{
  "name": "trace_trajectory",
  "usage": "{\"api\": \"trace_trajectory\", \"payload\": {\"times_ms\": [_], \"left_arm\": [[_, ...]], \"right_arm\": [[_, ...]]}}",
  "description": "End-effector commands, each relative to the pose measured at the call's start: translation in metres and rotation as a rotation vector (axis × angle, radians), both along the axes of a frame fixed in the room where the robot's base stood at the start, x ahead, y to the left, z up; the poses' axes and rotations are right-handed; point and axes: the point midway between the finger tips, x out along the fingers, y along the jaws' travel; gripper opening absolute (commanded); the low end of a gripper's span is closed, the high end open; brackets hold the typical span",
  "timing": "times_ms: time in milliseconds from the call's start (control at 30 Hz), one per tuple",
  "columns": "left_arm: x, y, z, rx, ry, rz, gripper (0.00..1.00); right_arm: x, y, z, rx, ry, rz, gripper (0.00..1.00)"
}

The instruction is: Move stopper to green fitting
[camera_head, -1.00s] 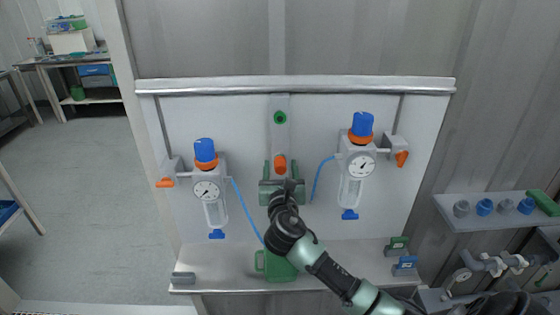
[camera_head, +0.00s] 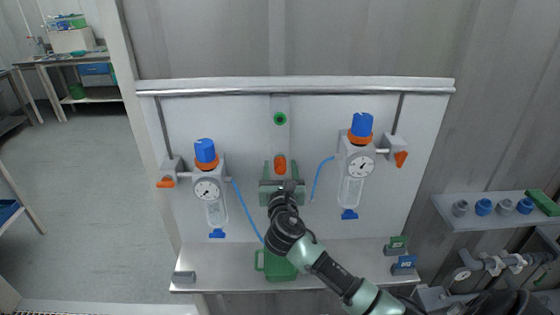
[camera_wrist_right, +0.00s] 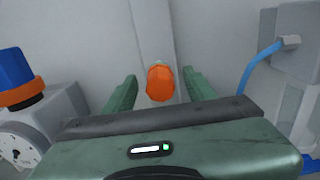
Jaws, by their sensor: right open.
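The orange stopper (camera_head: 280,164) sits on the upright grey strip at the middle of the back panel. In the right wrist view the stopper (camera_wrist_right: 160,82) lies between the two green fingers. My right gripper (camera_head: 280,168) is open around it, with a visible space on each side. The green fitting (camera_head: 280,118) is a green ring with a dark centre, higher on the same strip. My left gripper is not in view.
Two regulators with blue knobs and gauges flank the strip, left (camera_head: 207,180) and right (camera_head: 358,165). Blue hoses run beside the arm. A green container (camera_head: 273,266) stands on the ledge below. A shelf (camera_head: 470,212) with several fittings is at the right.

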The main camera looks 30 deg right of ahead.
Motion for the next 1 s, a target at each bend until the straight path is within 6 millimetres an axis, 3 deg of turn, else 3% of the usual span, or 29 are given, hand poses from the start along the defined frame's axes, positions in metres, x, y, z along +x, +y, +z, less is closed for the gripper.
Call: {"api": "trace_trajectory", "payload": {"times_ms": [900, 1000], "left_arm": [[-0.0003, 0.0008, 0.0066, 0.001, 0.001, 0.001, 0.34], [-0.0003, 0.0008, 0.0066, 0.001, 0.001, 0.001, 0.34]], "right_arm": [[-0.0001, -0.0004, -0.0005, 0.001, 0.001, 0.0, 0.55], [-0.0001, -0.0004, -0.0004, 0.001, 0.001, 0.0, 0.28]]}}
